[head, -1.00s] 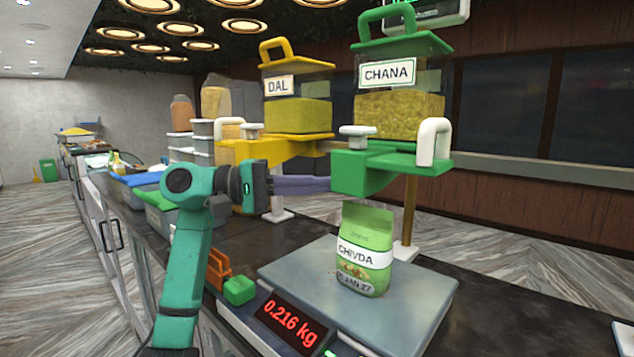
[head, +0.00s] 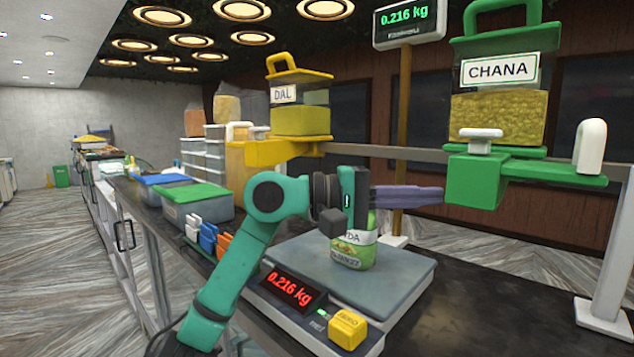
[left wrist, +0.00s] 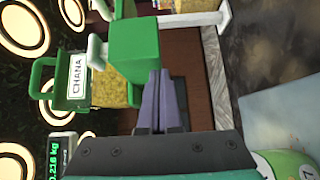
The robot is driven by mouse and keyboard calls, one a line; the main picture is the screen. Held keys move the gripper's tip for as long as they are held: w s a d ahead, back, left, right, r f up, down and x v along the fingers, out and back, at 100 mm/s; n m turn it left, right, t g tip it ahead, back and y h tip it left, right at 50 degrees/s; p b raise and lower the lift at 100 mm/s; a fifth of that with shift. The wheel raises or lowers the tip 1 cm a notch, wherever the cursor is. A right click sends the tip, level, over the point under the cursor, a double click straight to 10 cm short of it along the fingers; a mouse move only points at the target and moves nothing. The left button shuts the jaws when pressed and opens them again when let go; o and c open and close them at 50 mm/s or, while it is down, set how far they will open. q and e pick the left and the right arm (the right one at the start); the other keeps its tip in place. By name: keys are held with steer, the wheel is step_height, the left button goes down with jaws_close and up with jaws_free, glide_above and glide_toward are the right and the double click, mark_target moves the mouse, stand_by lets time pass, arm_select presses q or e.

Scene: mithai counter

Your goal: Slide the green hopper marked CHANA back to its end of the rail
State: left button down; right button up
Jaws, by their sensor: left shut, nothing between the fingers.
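The green hopper marked CHANA (head: 478,178) hangs on the grey rail (head: 395,154), close to the upright post at the rail's right end. Its clear bin holds yellow grains. In the left wrist view its green block (left wrist: 135,48) is just beyond my fingertips. My left gripper (head: 440,195) is shut and empty, with its purple fingers pointing right at the left side of the green block. The tips are at or almost at that side; I cannot tell whether they touch. My right gripper is in neither view.
The yellow DAL hopper (head: 270,150) is further left on the rail, with a wide gap between the hoppers. A green CHIVDA packet (head: 352,255) stands on the scale (head: 408,275) below my left gripper, partly hidden. Lidded tubs (head: 198,212) stand left on the counter.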

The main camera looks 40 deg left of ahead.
mark_target(468, 205)
arm_select(q)
steer(key=d+p, duration=0.1)
steer(key=d, duration=0.4)
steer(key=shift+d+r, duration=0.15)
steer(key=shift+d, duration=0.6)
steer(key=shift+a, duration=0.1)
steer(key=shift+s, duration=0.1)
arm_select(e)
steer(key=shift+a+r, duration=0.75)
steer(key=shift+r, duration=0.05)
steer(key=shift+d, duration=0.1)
